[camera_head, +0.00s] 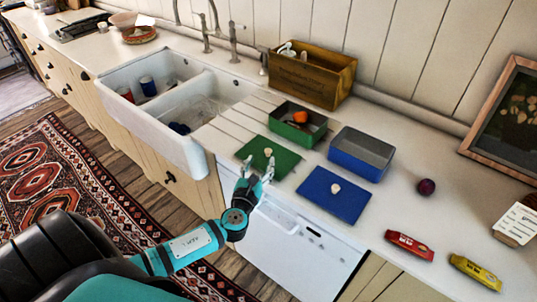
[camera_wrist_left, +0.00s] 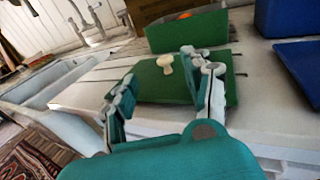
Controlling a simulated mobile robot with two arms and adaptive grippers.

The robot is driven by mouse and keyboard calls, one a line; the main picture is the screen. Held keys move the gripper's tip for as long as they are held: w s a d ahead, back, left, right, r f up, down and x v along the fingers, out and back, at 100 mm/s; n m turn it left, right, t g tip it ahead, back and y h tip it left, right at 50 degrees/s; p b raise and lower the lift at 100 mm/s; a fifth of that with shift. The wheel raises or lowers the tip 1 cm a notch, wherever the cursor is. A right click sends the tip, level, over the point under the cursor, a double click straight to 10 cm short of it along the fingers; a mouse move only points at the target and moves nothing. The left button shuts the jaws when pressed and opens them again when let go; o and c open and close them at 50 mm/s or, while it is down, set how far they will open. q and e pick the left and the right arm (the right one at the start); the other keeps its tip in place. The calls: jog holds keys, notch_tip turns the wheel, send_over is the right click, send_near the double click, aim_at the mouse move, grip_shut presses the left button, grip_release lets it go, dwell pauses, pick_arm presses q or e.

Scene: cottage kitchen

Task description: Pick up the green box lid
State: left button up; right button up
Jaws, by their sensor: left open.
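The green box lid (camera_head: 283,160) lies flat on the white counter, with a pale knob (camera_head: 268,152) near its middle. It also shows in the left wrist view (camera_wrist_left: 155,87), with its knob (camera_wrist_left: 165,63) upright between my fingers as seen there. My left gripper (camera_head: 257,173) is open and empty at the counter's front edge, just in front of the lid. It also shows in the left wrist view (camera_wrist_left: 160,75). The green box (camera_head: 293,132) stands open behind the lid with an orange-red item (camera_head: 300,117) in it. My right gripper is not in view.
A blue lid (camera_head: 343,205) with a knob and an open blue box (camera_head: 360,155) stand to the right. A white double sink (camera_head: 185,105) is left. A purple onion-like item (camera_head: 426,187), a red packet (camera_head: 409,245) and a yellow packet (camera_head: 475,271) lie further right. A wooden crate (camera_head: 312,76) stands behind.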

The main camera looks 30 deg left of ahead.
aim_at(267, 152)
pick_arm(q)
jog(key=x, duration=0.3)
jog(key=p+x, duration=0.1)
jog(key=shift+w+d, duration=0.2)
jog(key=shift+w, duration=0.3)
jog(key=shift+w+a+f, duration=0.1)
jog(key=shift+w+f, duration=0.05)
jog(key=shift+w, duration=0.25)
jog(key=shift+s, duration=0.1)
jog(key=shift+c, duration=1.2)
grip_shut()
